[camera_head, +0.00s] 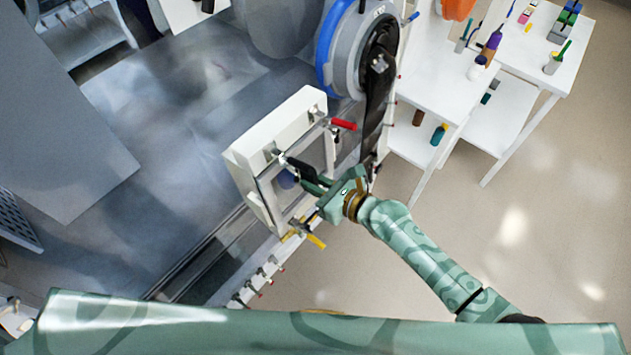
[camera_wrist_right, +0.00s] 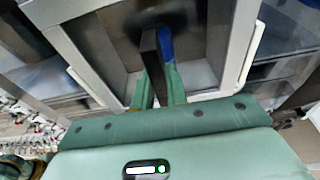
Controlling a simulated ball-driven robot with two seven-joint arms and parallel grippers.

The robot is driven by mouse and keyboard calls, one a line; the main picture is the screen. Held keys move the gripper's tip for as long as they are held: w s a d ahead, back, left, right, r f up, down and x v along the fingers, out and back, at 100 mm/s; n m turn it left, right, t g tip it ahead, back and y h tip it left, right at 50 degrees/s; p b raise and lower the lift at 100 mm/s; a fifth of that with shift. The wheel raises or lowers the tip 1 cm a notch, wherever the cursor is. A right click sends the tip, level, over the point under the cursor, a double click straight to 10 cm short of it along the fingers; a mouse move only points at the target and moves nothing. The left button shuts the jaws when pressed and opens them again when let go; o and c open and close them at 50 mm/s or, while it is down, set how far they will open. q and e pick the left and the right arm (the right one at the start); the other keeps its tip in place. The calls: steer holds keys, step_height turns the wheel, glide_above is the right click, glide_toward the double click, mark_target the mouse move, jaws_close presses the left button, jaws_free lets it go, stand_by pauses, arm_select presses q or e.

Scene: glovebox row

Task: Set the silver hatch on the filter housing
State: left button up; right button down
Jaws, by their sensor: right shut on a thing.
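The filter housing (camera_head: 266,128) is a white box on the glovebox wall, in the middle of the head view. The silver hatch (camera_head: 267,193) is a metal-framed panel at the front of the housing; whether it is seated or slightly apart, I cannot tell. Its frame (camera_wrist_right: 91,64) fills much of the wrist view. My right gripper (camera_head: 306,177) is shut on the hatch's dark handle (camera_wrist_right: 150,52), which stands between the green fingers (camera_wrist_right: 157,85). Something blue shows beside the handle. My left gripper is not in view.
A red lever (camera_head: 343,124) and a yellow lever (camera_head: 317,241) stick out beside the housing. A round grey and blue port (camera_head: 340,52) with a black glove is just above right. White tables (camera_head: 445,75) with bottles stand at the right. The floor at lower right is clear.

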steer(key=shift+w+a+r, duration=0.1)
steer(key=shift+a+r, duration=0.05)
stand_by(0.3)
steer(key=c, duration=1.3)
jaws_free()
